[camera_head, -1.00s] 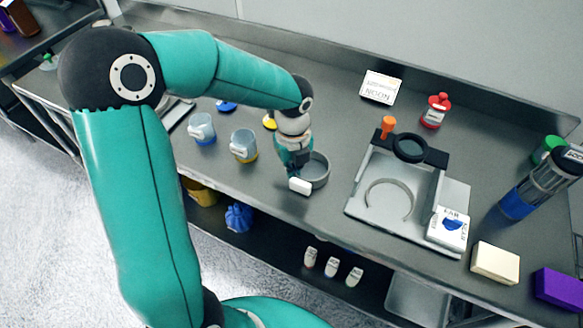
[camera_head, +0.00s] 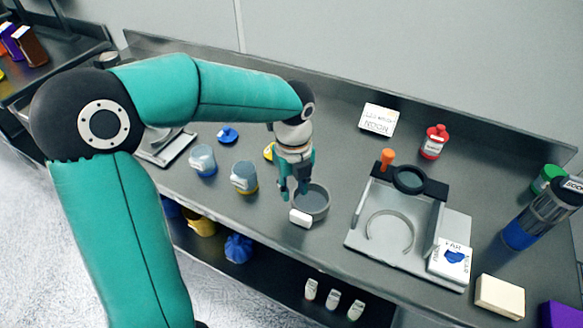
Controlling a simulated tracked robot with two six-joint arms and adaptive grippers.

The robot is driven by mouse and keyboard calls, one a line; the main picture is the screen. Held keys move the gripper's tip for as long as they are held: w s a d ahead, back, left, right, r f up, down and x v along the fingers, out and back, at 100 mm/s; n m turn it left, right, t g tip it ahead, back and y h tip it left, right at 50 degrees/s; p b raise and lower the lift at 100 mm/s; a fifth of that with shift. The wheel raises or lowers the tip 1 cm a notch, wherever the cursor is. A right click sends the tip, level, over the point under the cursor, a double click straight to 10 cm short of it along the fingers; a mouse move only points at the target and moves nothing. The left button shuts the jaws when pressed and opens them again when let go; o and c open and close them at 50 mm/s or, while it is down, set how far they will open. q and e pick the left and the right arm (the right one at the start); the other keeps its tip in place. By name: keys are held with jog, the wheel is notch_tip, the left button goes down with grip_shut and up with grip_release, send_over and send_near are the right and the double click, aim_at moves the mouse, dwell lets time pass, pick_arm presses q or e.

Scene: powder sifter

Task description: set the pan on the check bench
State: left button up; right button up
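The pan (camera_head: 318,202), a grey round dish with a white label block on its front, stands on the long dark grey bench (camera_head: 330,150). My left gripper (camera_head: 293,196) is above the pan's left rim, pointing down. Its two fingers show apart with a gap between them, and nothing is lifted in it. The fingertips partly overlap the pan's rim in the view; whether they touch it is hard to see. My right gripper is out of view. No label marks any surface as the check bench.
Two labelled cups (camera_head: 244,177) stand left of the pan. To its right are a metal stand (camera_head: 372,245) with a ring and lens, a red bottle (camera_head: 434,142), a white sign (camera_head: 378,119) and a cream block (camera_head: 499,296). A lower shelf holds a blue item (camera_head: 238,248).

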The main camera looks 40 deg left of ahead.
pick_arm(q)
notch_tip(320, 180, up, 6)
jog(key=shift+r, duration=0.15)
dwell(0.6)
